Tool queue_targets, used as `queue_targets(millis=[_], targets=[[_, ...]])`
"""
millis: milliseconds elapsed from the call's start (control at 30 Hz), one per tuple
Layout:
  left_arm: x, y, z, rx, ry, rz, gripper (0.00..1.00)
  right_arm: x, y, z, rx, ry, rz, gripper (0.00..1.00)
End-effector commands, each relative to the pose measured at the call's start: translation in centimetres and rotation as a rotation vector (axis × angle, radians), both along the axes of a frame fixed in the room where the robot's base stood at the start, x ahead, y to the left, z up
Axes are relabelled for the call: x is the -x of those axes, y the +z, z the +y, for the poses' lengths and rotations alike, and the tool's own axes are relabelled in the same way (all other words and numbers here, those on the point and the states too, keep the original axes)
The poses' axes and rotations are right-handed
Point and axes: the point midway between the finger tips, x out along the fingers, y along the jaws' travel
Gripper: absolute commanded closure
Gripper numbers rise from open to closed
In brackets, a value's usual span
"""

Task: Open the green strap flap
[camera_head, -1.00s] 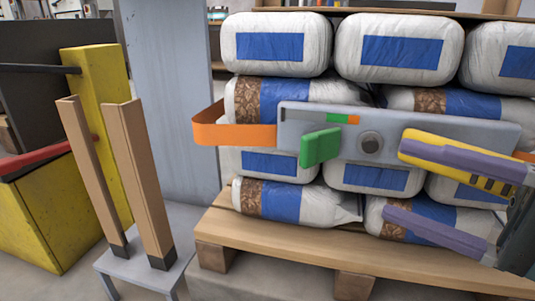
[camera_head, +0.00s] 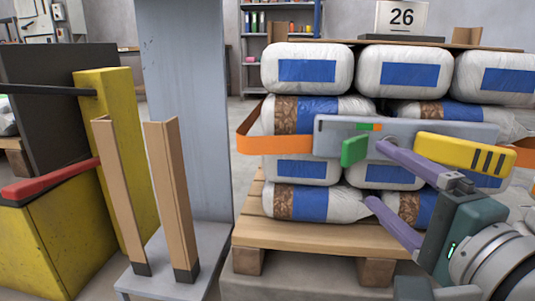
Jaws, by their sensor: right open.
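A grey strapping tool (camera_head: 334,137) sits against the front of the stacked white bags, on an orange strap (camera_head: 262,136). The green flap (camera_head: 354,150) is on the tool's lower left part and sticks out from its face. A yellow lever (camera_head: 452,150) with dark stripes is on the tool's right. My right gripper (camera_head: 376,172) is open with nothing between its purple fingers. Its upper fingertip is just right of the flap, seemingly in front of the tool's round knob, now hidden. Its lower fingertip is below the tool, before the bags. Contact with the flap cannot be told. My left gripper is out of view.
The bags stand on a wooden pallet (camera_head: 300,236). Cardboard corner posts (camera_head: 170,200) stand on a grey stand (camera_head: 200,262) to the left, beside a yellow machine (camera_head: 75,215) with a red handle (camera_head: 50,179).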

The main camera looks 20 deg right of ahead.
Motion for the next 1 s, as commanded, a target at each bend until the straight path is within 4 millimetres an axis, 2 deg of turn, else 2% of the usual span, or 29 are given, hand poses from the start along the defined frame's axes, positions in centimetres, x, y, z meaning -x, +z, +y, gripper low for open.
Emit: queue_targets(millis=[100,300,500,667,900,1000], targets=[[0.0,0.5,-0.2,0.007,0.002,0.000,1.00,-1.8,0.3,-0.3,0.003,0.000,-0.002,0.15],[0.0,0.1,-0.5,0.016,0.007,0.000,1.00,-5.5,0.0,-1.0,0.003,0.000,-0.002,0.15],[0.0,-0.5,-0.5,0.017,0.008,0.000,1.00,-8.0,-0.1,-1.5,0.004,-0.002,0.001,0.15],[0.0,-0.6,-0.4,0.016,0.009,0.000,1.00,-8.9,0.0,-1.6,0.003,-0.002,0.001,0.15],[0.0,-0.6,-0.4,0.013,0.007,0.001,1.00,-8.9,0.0,-1.6,0.004,-0.002,0.003,0.15],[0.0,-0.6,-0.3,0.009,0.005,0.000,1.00,-8.9,0.0,-1.6,0.004,-0.002,0.003,0.24]])
